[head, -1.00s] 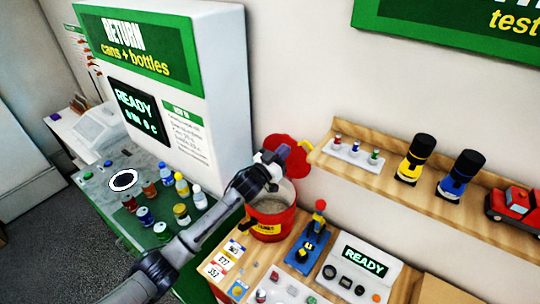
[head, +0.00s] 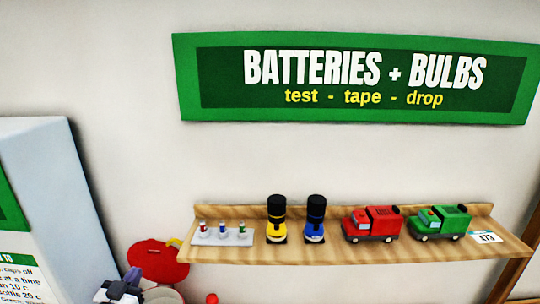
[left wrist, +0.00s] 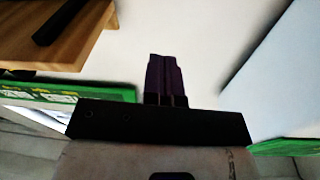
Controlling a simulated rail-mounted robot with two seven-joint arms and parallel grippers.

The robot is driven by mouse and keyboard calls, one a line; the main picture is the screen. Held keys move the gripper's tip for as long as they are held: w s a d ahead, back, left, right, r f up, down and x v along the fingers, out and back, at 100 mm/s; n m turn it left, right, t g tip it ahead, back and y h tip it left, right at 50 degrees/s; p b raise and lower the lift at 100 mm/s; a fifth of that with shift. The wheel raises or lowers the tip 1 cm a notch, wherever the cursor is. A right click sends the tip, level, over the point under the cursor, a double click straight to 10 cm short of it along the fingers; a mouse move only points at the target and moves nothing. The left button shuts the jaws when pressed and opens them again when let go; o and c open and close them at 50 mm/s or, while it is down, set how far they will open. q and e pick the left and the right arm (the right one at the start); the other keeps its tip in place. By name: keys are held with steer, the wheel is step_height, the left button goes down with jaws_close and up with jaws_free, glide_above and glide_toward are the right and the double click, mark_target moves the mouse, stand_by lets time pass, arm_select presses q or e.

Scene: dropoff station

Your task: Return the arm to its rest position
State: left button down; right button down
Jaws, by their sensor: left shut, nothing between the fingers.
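My left gripper (head: 131,278) shows at the bottom left edge of the head view, in front of the red bin lid (head: 158,260) and beside the return machine (head: 50,180). Most of my left arm is cut off below the picture. In the left wrist view the two dark fingers of the left gripper (left wrist: 166,75) lie together, shut, with nothing between them. A pale wall and floor surfaces fill the space beyond them. My right gripper is in neither view.
A wooden wall shelf (head: 365,251) carries a small rack (head: 222,237), a yellow torch (head: 277,222), a blue torch (head: 314,222), a red truck (head: 372,224) and a green truck (head: 440,222). A green batteries sign (head: 350,110) hangs above. The wall between is bare.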

arm_select(q)
steer(key=s+d+f+g+p, duration=0.1)
steer(key=s+d+f+g, duration=0.3)
steer(key=s, duration=0.5)
steer(key=s+d+f+g+y+p, duration=0.1)
steer(key=s+d+f+g, duration=0.3)
steer(key=s, duration=0.6)
steer(key=s+d+f+g+p, duration=0.1)
steer(key=s+d+f+g, duration=0.15)
steer(key=s+d, duration=0.5)
steer(key=s+f+g, duration=0.2)
steer(key=s+f, duration=0.2)
steer(key=s, duration=0.4)
steer(key=s+f+g, duration=0.2)
steer(key=s+f, duration=0.3)
steer(key=s, duration=0.3)
steer(key=shift+s+d+g+h, duration=0.25)
steer(key=shift+d+g+h, duration=0.05)
steer(key=shift+d+g, duration=0.05)
